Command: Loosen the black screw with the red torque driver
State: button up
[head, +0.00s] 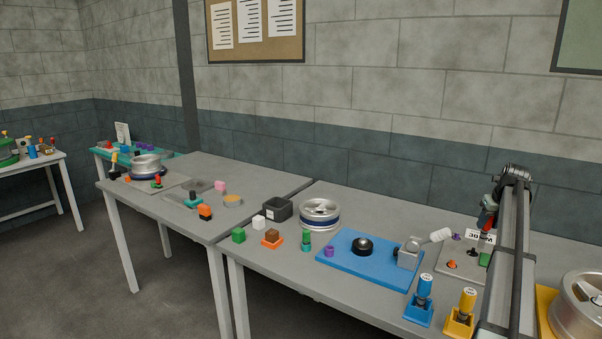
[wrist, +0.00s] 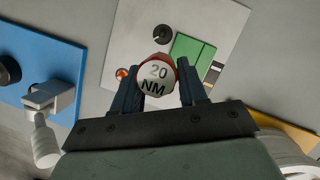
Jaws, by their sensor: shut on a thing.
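My gripper (wrist: 163,88) is shut on the red torque driver (wrist: 156,78), seen end-on in the wrist view. Its white cap reads "20 NM" and a red rim shows behind it. The black screw (wrist: 162,34) is a dark round head on the light grey plate (wrist: 213,22), just beyond the driver in the picture. The driver's tip is hidden, and contact with the screw cannot be seen. In the head view my gripper (head: 489,212) holds the red driver (head: 487,224) upright above the grey plate (head: 446,259).
A green block (wrist: 193,52) and an orange-red button (wrist: 122,73) are on the plate. The blue board (head: 345,263) with a grey clamp (head: 409,256) lies left. A blue driver (head: 424,288) and yellow driver (head: 466,302) stand in front. A wheel (head: 580,305) is right.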

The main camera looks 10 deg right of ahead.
jog(key=shift+w+d+f, duration=0.25)
jog(key=shift+w+f, duration=0.2)
jog(key=shift+w, duration=0.25)
jog(key=shift+w+d+f, duration=0.3)
jog(key=shift+w+f, duration=0.15)
jog(key=shift+w, duration=0.25)
jog(key=shift+w+d+f, duration=0.25)
jog(key=shift+w+f, duration=0.2)
jog(key=shift+w, duration=0.25)
jog(key=shift+f, duration=1.5)
jog(key=o, duration=1.3)
jog(key=shift+o, duration=0.2)
